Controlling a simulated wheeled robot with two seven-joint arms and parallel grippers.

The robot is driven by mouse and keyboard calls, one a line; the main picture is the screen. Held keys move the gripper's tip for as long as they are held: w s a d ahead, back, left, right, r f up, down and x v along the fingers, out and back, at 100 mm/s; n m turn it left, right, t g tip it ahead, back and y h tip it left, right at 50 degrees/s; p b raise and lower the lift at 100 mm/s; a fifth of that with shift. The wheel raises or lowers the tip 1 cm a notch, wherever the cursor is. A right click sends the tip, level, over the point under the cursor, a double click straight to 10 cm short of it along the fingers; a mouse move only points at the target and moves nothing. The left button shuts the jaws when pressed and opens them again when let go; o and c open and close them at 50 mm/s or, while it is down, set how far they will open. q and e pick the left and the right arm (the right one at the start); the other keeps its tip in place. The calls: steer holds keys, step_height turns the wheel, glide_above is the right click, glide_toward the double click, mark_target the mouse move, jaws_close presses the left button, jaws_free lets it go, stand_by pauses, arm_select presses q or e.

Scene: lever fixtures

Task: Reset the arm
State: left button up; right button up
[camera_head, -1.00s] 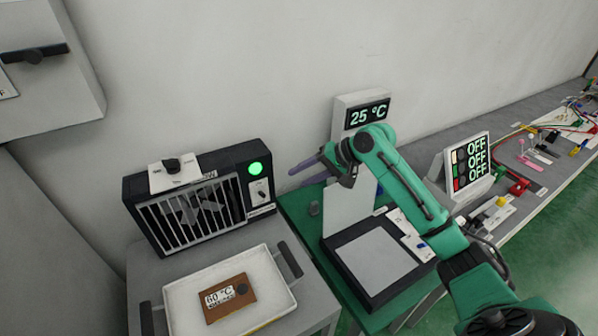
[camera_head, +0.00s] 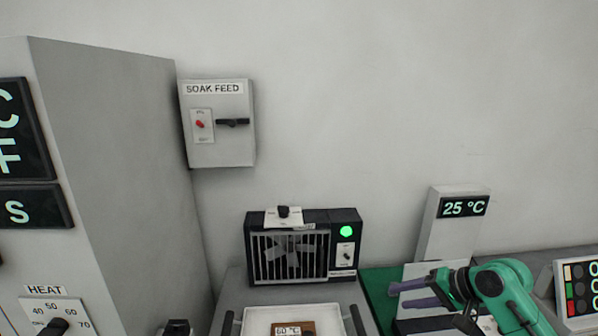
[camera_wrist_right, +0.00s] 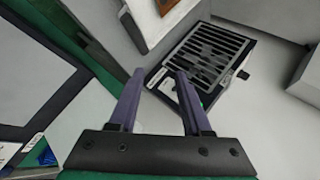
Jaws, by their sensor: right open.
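My right arm (camera_head: 497,291) is green and comes in at the lower right of the head view. My right gripper (camera_head: 405,294) has purple fingers, is open and holds nothing, and points left toward the fan unit. In the right wrist view its two fingers (camera_wrist_right: 160,100) stand apart, with the fan unit's grille (camera_wrist_right: 205,52) beyond them. My left gripper is in neither view.
A dark fan unit (camera_head: 355,262) with a lit green lamp stands behind a white tray (camera_head: 240,326). A SOAK FEED box (camera_head: 217,150) with a black lever (camera_head: 232,122) hangs on the wall. A grey cabinet (camera_head: 125,180) with a HEAT dial (camera_head: 52,328) fills the left. A 25 °C display (camera_head: 464,207) stands right.

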steer(key=s+a+f+n+g+h, duration=0.2)
steer(key=s+a+f+n, duration=0.2)
steer(key=s+f, duration=0.55)
steer(key=s+d+f+n+h, duration=0.1)
steer(key=s+f+n+h, duration=0.15)
steer(key=s, duration=0.45)
steer(key=s+d+f+n+h, duration=0.15)
steer(key=s+f, duration=0.25)
steer(key=s, duration=0.4)
step_height(320, 180, down, 25)
steer(key=s+g+b, duration=0.1)
steer(key=g+b, duration=0.1)
steer(key=b, duration=0.1)
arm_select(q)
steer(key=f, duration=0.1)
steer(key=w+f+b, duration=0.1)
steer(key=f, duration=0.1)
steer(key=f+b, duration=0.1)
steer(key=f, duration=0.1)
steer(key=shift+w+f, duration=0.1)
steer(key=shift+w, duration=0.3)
arm_select(e)
steer(key=s+d+f+g+h, duration=0.1)
steer(key=s+d+f, duration=0.1)
steer(key=s+f, duration=1.5)
steer(key=shift+s+d+n, duration=0.15)
steer(key=shift+d+n, duration=0.15)
